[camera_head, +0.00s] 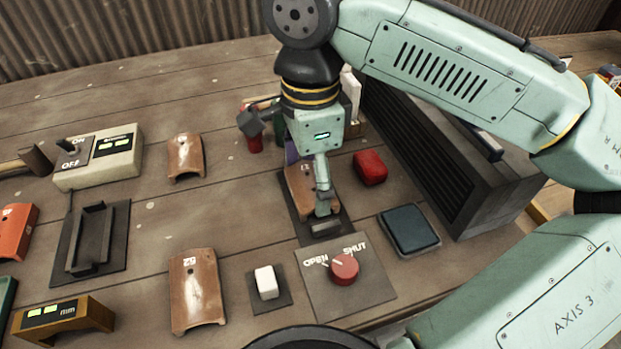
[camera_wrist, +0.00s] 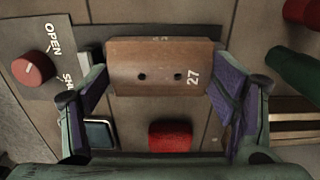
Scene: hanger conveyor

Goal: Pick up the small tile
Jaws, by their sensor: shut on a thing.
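A brown curved tile (camera_head: 298,187) marked 27 is under my gripper, over a dark base plate (camera_head: 337,235). In the wrist view the tile (camera_wrist: 145,72) spans the gap between the purple finger pads, with two dark holes in its face. My gripper (camera_wrist: 160,88) is shut on it, one finger at each end. In the head view my gripper (camera_head: 313,185) points down and partly covers the tile. I cannot tell whether the tile is clear of the plate. Another brown tile (camera_head: 186,157) lies back left, and a larger-looking one (camera_head: 196,285) marked 52 lies front left.
An OPEN/SHUT panel with a red knob (camera_head: 344,268) is just in front. A white block (camera_head: 266,282) is left of it. A red block (camera_head: 370,167), a dark blue pad (camera_head: 409,230) and a large grey vented box (camera_head: 450,150) stand right. An ON/OFF box (camera_head: 98,160) is left.

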